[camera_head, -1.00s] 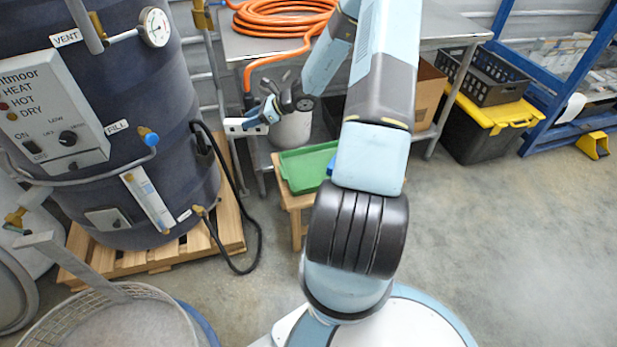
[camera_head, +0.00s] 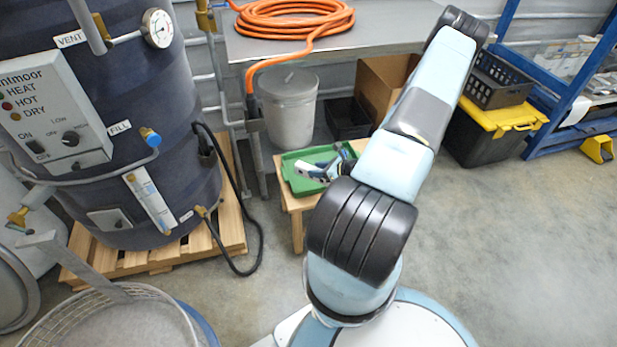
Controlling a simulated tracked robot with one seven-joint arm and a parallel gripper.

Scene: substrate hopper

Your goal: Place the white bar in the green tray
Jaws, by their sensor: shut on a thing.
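The green tray (camera_head: 301,188) sits on a small wooden stand at the middle of the view. My gripper (camera_head: 322,171) is over the tray, reaching in from the right, and is shut on the white bar (camera_head: 307,168). The bar shows small, over the left part of the tray. I cannot tell whether it touches the tray floor.
A grey bucket (camera_head: 288,105) and a metal table (camera_head: 300,44) with an orange hose (camera_head: 290,14) stand behind. A dark boiler (camera_head: 150,90) on a pallet is at left.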

